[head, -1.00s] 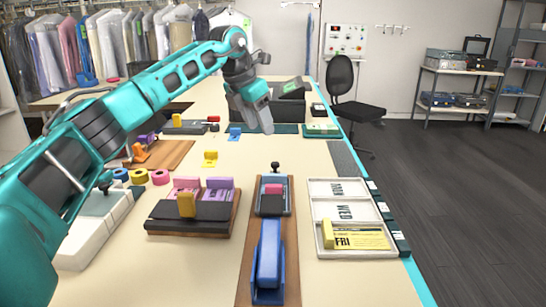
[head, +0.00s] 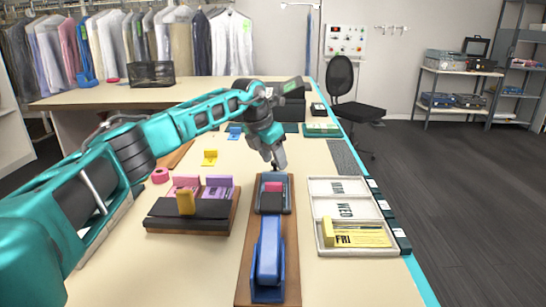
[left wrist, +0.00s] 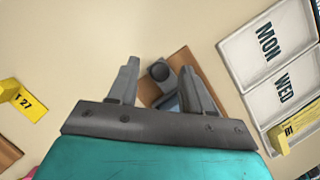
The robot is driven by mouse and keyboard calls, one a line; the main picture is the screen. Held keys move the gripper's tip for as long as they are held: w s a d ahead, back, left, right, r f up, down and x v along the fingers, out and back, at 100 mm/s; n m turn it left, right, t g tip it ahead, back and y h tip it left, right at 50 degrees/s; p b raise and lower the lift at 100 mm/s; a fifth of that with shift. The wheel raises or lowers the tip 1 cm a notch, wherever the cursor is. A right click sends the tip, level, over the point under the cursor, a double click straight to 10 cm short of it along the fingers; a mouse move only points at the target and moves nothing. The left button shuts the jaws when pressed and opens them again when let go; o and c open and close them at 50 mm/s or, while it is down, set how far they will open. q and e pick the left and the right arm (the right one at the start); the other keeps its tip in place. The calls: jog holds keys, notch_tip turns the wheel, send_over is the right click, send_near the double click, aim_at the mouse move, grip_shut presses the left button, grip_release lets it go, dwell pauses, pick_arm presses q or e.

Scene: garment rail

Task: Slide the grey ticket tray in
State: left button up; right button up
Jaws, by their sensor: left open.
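The grey ticket tray (head: 287,197) sits on a long wooden board (head: 246,262) in the middle of the table, behind a blue stapler-like device (head: 268,255). A pink block and a dark block lie in it. Its dark round knob (left wrist: 160,71) shows in the left wrist view, at the far end of the board, with a bit of the tray (left wrist: 170,104) behind it. My left gripper (head: 277,164) is open above the far end of the tray and hides the knob in the head view. In the left wrist view the knob appears between the spread fingers. My right gripper is out of view.
A white day-labelled tray (head: 315,222) with yellow tickets stands to the right. A dark stand (head: 190,217) with pink, purple and yellow pieces stands to the left. A small yellow holder (head: 210,157) is farther back. Bare tabletop lies between these and the board.

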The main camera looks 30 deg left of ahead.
pick_arm(q)
jog(key=shift+c, duration=0.4)
grip_shut()
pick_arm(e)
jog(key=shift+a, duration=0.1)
